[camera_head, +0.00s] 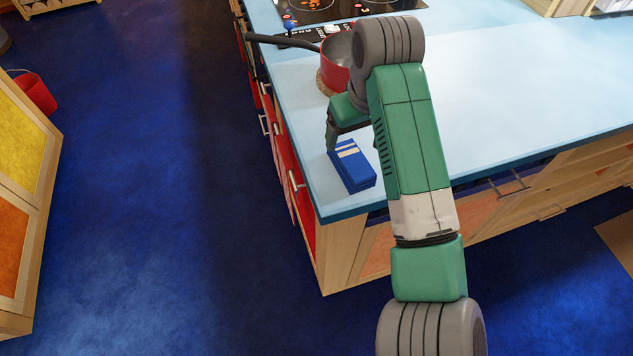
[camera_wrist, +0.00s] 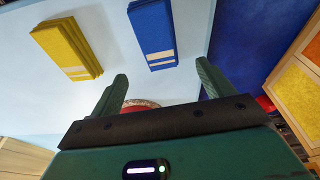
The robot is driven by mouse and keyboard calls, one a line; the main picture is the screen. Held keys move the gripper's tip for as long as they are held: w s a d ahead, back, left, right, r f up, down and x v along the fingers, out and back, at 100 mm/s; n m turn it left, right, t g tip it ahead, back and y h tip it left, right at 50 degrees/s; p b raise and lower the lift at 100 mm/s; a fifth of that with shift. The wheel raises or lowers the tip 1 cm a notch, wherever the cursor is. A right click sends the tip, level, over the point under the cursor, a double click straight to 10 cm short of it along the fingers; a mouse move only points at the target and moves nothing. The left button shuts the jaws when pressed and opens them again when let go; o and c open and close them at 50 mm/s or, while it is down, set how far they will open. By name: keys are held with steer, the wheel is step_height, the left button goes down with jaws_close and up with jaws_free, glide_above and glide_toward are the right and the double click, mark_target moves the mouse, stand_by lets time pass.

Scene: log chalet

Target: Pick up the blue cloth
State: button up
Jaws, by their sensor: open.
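The blue cloth (camera_head: 354,170) is folded into a small block with pale stripes at one end. It lies on the light blue countertop near its front left corner. In the wrist view the blue cloth (camera_wrist: 151,27) is at the top centre, beyond the fingertips. My gripper (camera_wrist: 163,80) is open, with its two fingers apart and nothing between them. In the head view my gripper (camera_head: 336,132) is just behind the cloth's striped end; one finger shows and the rest is partly hidden by my arm. It does not appear to hold the cloth.
A folded yellow cloth (camera_wrist: 66,46) lies beside the blue one in the wrist view; my arm hides it in the head view. A red saucepan (camera_head: 335,78) stands behind my gripper, near the hob (camera_head: 325,10). The countertop (camera_head: 520,90) is clear to the right.

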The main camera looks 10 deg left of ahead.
mark_target(352, 159)
steer(key=shift+s+d+f+g, duration=0.3)
steer(key=shift+d+f+g, duration=0.1)
steer(key=shift+d, duration=0.05)
steer(key=shift+w+f, duration=0.2)
steer(key=shift+f, duration=1.05)
steer(key=f, duration=0.3)
steer(key=a+f, duration=0.1)
steer(key=f, duration=0.1)
steer(key=shift+w+f, duration=0.1)
steer(key=shift+w, duration=0.15)
steer(key=shift+c, duration=0.4)
steer(key=c, duration=1)
